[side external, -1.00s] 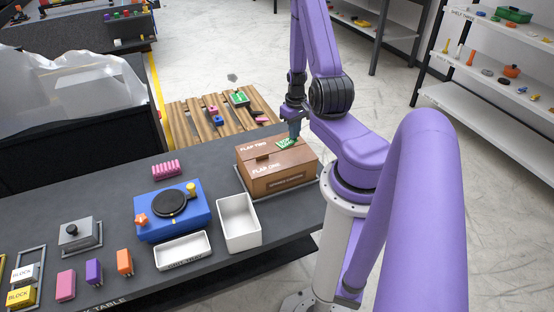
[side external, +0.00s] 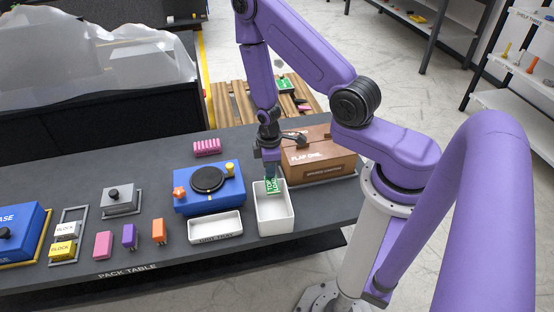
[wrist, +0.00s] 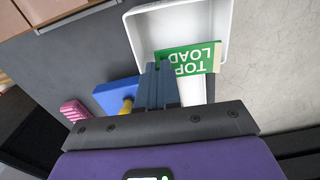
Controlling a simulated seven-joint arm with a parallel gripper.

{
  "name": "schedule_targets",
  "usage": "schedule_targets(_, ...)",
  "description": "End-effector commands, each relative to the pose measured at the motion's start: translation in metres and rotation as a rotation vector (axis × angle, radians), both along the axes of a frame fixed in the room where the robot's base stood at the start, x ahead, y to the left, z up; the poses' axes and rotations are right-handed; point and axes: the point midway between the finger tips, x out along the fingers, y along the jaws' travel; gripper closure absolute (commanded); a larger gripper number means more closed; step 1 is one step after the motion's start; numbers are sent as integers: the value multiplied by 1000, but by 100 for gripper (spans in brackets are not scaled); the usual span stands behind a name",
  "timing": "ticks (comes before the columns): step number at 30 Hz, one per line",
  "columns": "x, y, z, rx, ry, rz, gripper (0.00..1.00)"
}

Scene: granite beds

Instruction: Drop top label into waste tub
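The green top label (side external: 272,186), printed "TOP LOAD", hangs upright from my gripper (side external: 270,168) in the side view. My gripper is shut on its edge. The white open tub (side external: 276,224) stands on the table directly below, and the label's lower end is at or just inside its opening. In the wrist view the label (wrist: 192,59) lies across the tub (wrist: 222,22), beyond my two close-set fingers (wrist: 159,66). The tub's floor is partly hidden by the label and fingers. I cannot tell whether the label touches the tub.
The brown carton (side external: 318,160) is just behind and right of the tub. A shallow white tray (side external: 215,228) and a blue unit with a black disc (side external: 208,190) stand to the left. Coloured blocks (side external: 130,236) are further left. The pack table's edge runs along the front.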

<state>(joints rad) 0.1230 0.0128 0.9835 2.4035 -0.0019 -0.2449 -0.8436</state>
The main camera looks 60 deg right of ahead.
Motion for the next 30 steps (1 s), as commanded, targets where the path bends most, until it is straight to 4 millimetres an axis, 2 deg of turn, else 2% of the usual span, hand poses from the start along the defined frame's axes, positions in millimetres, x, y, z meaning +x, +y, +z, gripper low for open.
schedule_targets(30,0,-1,-99,0,1,-3,100)
